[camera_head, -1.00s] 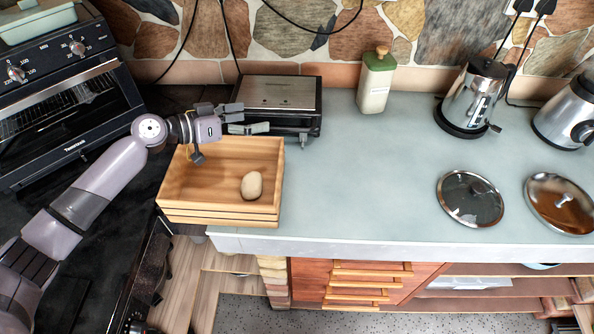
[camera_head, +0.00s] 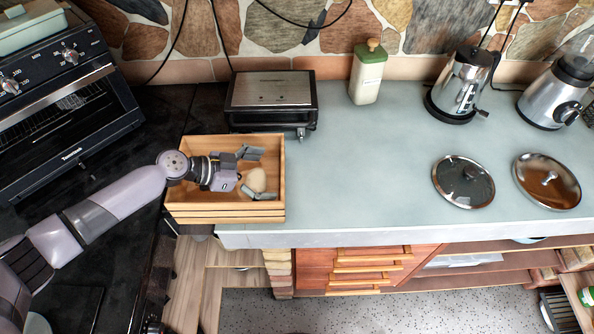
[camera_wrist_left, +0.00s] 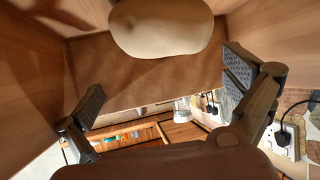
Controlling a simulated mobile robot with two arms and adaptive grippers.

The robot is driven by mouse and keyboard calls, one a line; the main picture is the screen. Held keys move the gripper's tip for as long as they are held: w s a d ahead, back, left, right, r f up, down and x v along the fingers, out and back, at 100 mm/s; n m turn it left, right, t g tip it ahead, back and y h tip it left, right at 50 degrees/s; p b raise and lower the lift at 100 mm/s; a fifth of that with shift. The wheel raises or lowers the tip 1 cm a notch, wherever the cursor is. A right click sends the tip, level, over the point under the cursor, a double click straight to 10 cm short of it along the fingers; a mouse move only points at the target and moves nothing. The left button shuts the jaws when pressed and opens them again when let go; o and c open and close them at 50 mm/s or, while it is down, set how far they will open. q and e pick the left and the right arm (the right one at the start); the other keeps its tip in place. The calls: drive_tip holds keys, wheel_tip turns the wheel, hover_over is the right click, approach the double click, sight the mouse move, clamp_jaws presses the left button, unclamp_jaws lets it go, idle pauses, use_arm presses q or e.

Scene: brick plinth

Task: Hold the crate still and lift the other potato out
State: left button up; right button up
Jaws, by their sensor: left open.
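The wooden crate (camera_head: 225,213) stands at the left end of the counter. One pale potato (camera_head: 257,180) lies inside it, towards the right side; it also shows at the top of the left wrist view (camera_wrist_left: 160,25). My left gripper (camera_head: 259,172) is down in the crate, open, with its fingers spread to the far and near sides of the potato. In the left wrist view the open fingers (camera_wrist_left: 170,100) show with the potato ahead, and I see no clear contact. The near finger is close to the crate's front wall. My right gripper is not in view.
A black and steel grill (camera_head: 272,98) stands just behind the crate. A toaster oven (camera_head: 65,95) is at the left. A green-capped bottle (camera_head: 367,75), a kettle (camera_head: 462,88) and two pan lids (camera_head: 463,182) are to the right. The counter's middle is clear.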

use_arm(q)
drive_tip(key=b+x, duration=0.2)
drive_tip(key=x, duration=0.4)
drive_tip(key=shift+a, duration=0.1)
drive_tip(key=shift+w+d+f+b, duration=0.2)
drive_tip(key=shift+d+f+b, duration=0.05)
drive_tip(key=shift+d+b, duration=0.3)
drive_tip(key=shift+c, duration=0.6)
clamp_jaws()
idle(0.3)
drive_tip(key=c, duration=2.2)
unclamp_jaws()
drive_tip(key=shift+c, duration=0.2)
drive_tip(key=o, duration=1.6)
drive_tip(key=shift+c, duration=0.2)
